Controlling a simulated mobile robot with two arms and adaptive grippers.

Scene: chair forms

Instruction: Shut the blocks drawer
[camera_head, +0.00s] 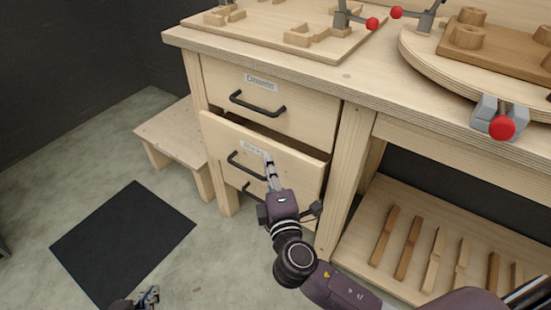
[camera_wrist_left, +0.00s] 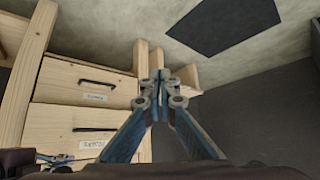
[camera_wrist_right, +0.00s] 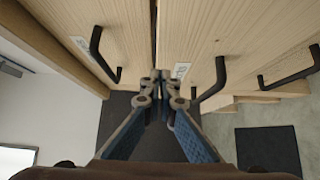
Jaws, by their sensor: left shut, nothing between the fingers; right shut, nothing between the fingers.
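The middle drawer (camera_head: 305,180) of the wooden bench stands a little way out, with a dark gap along its top edge. I take it for the blocks drawer; its label is partly covered and hard to read. My right gripper (camera_head: 268,160) is shut and empty, its tips at the drawer front by the label; I cannot tell whether they touch. The right wrist view shows these shut fingers (camera_wrist_right: 160,76) beside the drawer's label and black handle (camera_wrist_right: 215,80). My left gripper (camera_head: 149,296) is shut and empty, low over the floor, away from the drawers; it also shows in the left wrist view (camera_wrist_left: 160,76).
A drawer with a black handle (camera_head: 257,105) sits closed above, and another handle (camera_head: 252,191) shows below. A low wooden stool (camera_head: 170,130) stands left of the bench. A dark mat (camera_head: 123,240) lies on open floor. Wooden pieces lie on the lower shelf (camera_head: 370,208).

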